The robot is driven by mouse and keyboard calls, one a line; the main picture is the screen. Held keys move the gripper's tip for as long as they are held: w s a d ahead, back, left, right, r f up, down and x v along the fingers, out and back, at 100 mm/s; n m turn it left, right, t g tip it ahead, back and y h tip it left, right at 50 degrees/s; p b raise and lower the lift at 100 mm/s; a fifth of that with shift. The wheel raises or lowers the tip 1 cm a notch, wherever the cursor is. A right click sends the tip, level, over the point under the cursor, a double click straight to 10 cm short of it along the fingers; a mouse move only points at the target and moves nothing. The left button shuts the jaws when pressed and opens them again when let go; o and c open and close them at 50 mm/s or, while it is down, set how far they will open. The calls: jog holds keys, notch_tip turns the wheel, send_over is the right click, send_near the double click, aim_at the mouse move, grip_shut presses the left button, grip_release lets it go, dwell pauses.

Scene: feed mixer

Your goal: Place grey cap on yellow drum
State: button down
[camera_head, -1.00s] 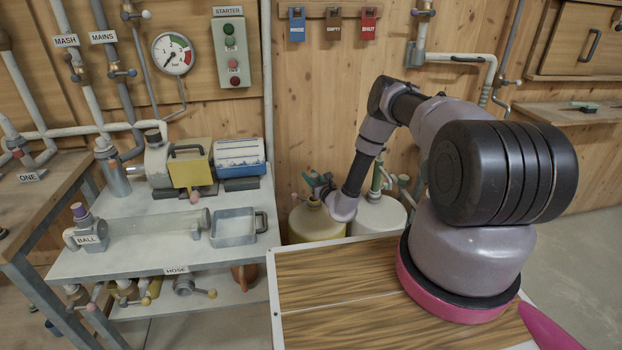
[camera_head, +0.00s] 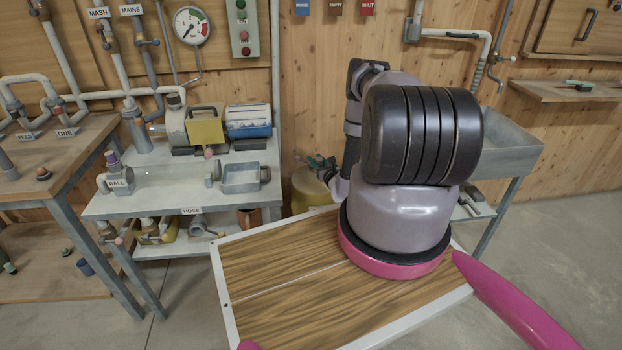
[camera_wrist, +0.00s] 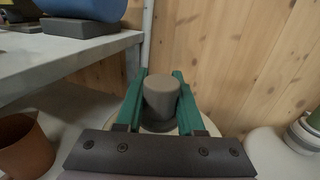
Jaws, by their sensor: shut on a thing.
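In the wrist view my gripper (camera_wrist: 160,80) has its two green fingers on either side of the grey cap (camera_wrist: 161,95), shut on it. The cap is upright, with a darker, wider grey part at its foot. The pale top of the yellow drum (camera_wrist: 208,126) shows just below and around the fingers. I cannot tell whether the cap touches the drum's opening. In the head view the yellow drum (camera_head: 306,192) stands by the wall, partly hidden by my arm. My gripper (camera_head: 320,164) is just above it, and the cap cannot be made out there.
A white drum (camera_wrist: 270,152) stands close on the right in the wrist view. A metal shelf (camera_head: 150,195) with pipes and a tray is on the left. A brown pot (camera_wrist: 22,145) sits on its lower level. The wooden wall is close behind.

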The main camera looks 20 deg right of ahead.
jog(key=shift+f, duration=2.8)
jog(key=shift+f, duration=0.15)
jog(key=c, duration=0.5)
grip_release()
